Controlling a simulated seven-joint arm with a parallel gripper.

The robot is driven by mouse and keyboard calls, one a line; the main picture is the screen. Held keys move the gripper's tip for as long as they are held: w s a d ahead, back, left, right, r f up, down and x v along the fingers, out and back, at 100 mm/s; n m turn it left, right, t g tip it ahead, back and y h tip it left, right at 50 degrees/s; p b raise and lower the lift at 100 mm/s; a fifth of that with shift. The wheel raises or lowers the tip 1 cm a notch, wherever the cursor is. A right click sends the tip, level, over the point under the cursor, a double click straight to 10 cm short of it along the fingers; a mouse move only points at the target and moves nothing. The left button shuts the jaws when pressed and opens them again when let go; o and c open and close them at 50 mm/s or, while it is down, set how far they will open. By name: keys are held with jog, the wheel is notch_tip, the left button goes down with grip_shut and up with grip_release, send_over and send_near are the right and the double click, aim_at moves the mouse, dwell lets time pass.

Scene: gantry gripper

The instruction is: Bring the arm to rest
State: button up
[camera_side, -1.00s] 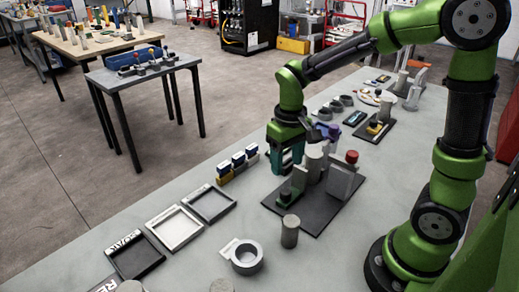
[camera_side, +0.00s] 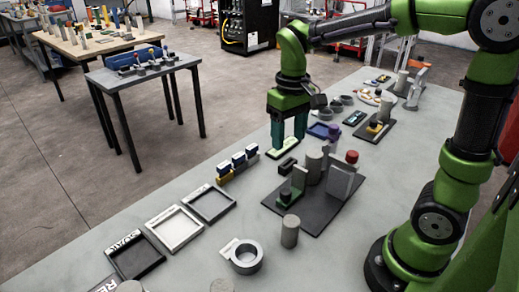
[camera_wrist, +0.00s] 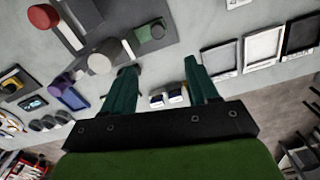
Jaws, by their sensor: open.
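My gripper (camera_side: 289,132) is raised above the bench, behind the dark fixture plate (camera_side: 322,211) and to its left in the side view. Its two teal fingers point down and are apart, with nothing between them. A pale green-edged tray (camera_side: 283,149) shows just below or behind the fingertips. In the wrist view my gripper (camera_wrist: 158,65) also has its fingers spread, with bare grey bench between the tips. My green arm reaches across from the right of the side view.
The plate bears a grey cylinder (camera_side: 314,168), a red-topped part (camera_side: 352,157) and a green block (camera_side: 297,184). Several small blocks (camera_side: 238,163) and frames (camera_side: 175,227) lie left of it. A loose cylinder (camera_side: 290,231) and a grey ring (camera_side: 247,256) stand in front.

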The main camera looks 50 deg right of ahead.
dwell(0.3)
jog(key=s+a+r+m+t+y, duration=0.1)
jog(key=s+a+r+t+y, duration=0.1)
jog(key=s+t, duration=0.5)
jog(key=shift+s+a+r+m, duration=0.5)
jog(key=shift+s+r, duration=0.35)
jog(key=shift+s, duration=0.35)
